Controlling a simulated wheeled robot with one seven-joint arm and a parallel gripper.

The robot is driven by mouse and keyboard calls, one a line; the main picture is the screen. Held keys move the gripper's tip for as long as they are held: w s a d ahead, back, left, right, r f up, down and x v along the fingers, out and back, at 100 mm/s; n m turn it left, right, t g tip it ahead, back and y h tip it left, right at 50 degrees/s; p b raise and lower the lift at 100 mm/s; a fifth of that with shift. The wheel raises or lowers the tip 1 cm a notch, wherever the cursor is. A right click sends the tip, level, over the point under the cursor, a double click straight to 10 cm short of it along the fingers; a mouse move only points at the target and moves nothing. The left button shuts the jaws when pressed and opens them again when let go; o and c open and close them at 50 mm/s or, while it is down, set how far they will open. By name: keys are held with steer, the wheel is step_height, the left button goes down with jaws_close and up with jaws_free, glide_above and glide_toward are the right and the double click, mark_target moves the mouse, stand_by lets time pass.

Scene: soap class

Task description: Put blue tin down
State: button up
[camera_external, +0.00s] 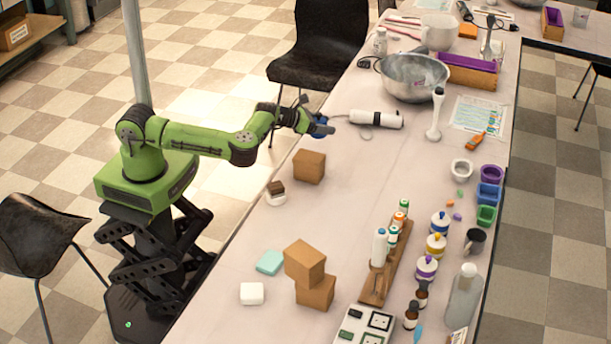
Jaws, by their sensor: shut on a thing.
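My gripper (318,124) is at the end of the green arm, which reaches right over the near left side of the long table (350,165). It is shut on the blue tin (322,130), of which only a small dark blue part shows between and beside the fingers. The tin is held in the air, above and slightly right of a brown box. Its underside and most of its shape are hidden, and I cannot tell the exact height above the table.
The brown box (309,166) stands just below my gripper. A white hand blender (376,119) lies to its right, with a steel bowl (413,78) behind. Stacked brown boxes (304,263), a wooden bottle rack (385,270) and lidded jars (436,246) stand nearer. The table's middle is clear.

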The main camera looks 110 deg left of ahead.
mark_target(323, 151)
step_height(323, 151, down, 7)
steer(key=b, duration=0.4)
steer(key=shift+f, duration=0.2)
steer(key=shift+r, duration=0.2)
steer(key=o, duration=1.2)
steer(key=shift+f, duration=0.15)
steer(key=p+v, duration=0.2)
steer(key=v, duration=0.2)
steer(key=p+v, duration=0.3)
steer(key=v, duration=0.1)
steer(key=p+v, duration=0.2)
steer(key=v, duration=0.1)
steer(key=shift+s+d+r+p, duration=0.2)
steer(key=shift+r+p, duration=0.1)
steer(key=shift+r, duration=0.2)
steer(key=shift+s+d+f, duration=0.1)
steer(key=shift+s, duration=0.05)
